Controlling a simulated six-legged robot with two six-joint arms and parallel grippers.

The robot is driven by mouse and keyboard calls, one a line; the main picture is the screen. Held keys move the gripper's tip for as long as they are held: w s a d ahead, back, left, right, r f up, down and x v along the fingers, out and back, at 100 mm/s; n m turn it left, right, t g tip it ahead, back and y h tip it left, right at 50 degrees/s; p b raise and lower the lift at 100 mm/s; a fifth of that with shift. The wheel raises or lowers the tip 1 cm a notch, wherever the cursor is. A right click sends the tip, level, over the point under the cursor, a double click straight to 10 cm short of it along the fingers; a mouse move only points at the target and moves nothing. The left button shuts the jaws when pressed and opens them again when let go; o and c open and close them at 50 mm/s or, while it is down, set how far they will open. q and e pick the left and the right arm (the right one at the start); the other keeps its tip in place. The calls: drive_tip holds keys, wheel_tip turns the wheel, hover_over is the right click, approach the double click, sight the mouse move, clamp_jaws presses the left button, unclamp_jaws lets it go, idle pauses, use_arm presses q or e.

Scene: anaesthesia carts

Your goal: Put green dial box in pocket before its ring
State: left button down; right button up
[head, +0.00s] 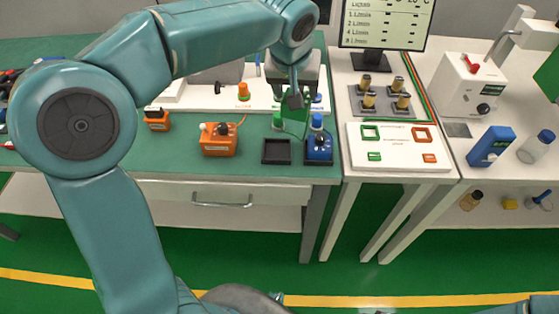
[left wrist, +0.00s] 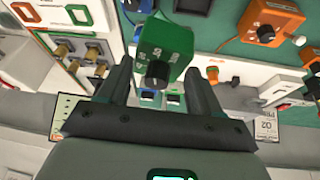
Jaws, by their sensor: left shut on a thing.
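The green dial box (left wrist: 165,48) is between the fingers of my left gripper (left wrist: 160,74) in the left wrist view, its black dial facing the camera. In the head view my left gripper (head: 296,98) points down over the right end of the green table, and the green dial box (head: 294,124) shows below it, partly hidden. A black square tray (head: 277,161) lies in front of it on the table edge. On the white panel are a green square ring (head: 370,132) and an orange square ring (head: 422,134), each with a smaller marking of its colour in front.
A blue box (head: 319,147) stands right of the black tray. An orange dial box (head: 219,139) sits to the left. Brass posts (head: 368,99) stand behind the white panel (head: 395,146). A blue block (head: 491,146) and a white machine (head: 470,84) are farther right.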

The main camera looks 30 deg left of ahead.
use_arm(q)
drive_tip(key=s+a+r+n+y+b, duration=0.1)
drive_tip(key=s+a+r+n+b, duration=0.15)
drive_tip(key=a+r, duration=0.2)
drive_tip(key=b, duration=0.4)
hover_over(276, 155)
drive_tip(key=shift+n, duration=0.35)
drive_tip(key=shift+f, duration=9.65)
use_arm(e)
wheel_tip(276, 155, down, 8)
use_arm(q)
drive_tip(key=shift+f, duration=0.1)
use_arm(e)
drive_tip(key=shift+w+d, duration=0.1)
use_arm(q)
drive_tip(key=shift+c, duration=0.8)
unclamp_jaws()
use_arm(e)
drive_tip(key=shift+r, duration=0.1)
use_arm(q)
drive_tip(key=p+v, duration=0.1)
drive_tip(key=v, duration=1.1)
drive_tip(key=shift+w, duration=0.25)
use_arm(e)
drive_tip(key=shift+r, duration=0.65)
